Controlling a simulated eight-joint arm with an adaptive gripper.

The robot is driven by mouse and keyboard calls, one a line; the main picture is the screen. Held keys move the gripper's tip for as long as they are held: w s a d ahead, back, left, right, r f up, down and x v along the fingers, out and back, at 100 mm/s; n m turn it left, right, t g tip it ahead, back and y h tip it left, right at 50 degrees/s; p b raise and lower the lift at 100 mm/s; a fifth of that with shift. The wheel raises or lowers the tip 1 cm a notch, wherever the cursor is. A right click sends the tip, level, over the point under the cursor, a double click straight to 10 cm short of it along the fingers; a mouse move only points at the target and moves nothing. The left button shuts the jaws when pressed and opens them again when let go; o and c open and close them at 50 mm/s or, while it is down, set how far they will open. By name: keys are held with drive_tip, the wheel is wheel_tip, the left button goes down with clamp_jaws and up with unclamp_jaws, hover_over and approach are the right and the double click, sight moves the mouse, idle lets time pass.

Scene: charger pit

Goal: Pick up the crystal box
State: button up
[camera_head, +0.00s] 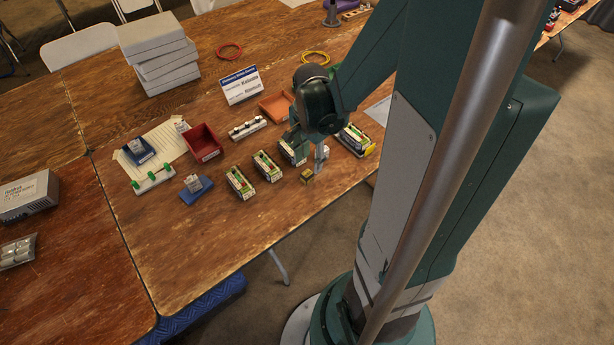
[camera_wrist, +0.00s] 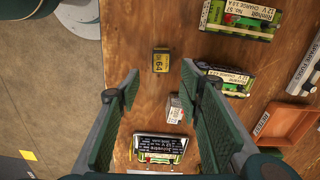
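My gripper (camera_wrist: 160,88) is open over the table, with one green-padded finger on each side of the wrist view. In the head view my gripper (camera_head: 318,160) is low over the table's front edge. A small dark box with a yellow label reading "64" (camera_wrist: 161,60) lies just beyond the fingertips; it also shows in the head view (camera_head: 307,175). A small whitish box (camera_wrist: 175,109) appears between the fingers in the wrist view, partly beside the right finger. No readable label says which one is the crystal box. Neither is held.
A charger with a black label (camera_wrist: 160,148) stands near the gripper's base in the wrist view. Several more chargers (camera_head: 240,182) stand in a row to the left. A red bin (camera_head: 204,143) and an orange tray (camera_head: 276,107) lie behind. The table's front edge is close.

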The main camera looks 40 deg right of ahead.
sight(310, 171)
drive_tip(key=shift+f+b, duration=0.3)
drive_tip(key=shift+f, duration=0.8)
drive_tip(key=shift+w+f+b, duration=0.1)
drive_tip(key=shift+f+b, duration=1)
drive_tip(key=shift+f, duration=1.5)
drive_tip(key=c, duration=0.9)
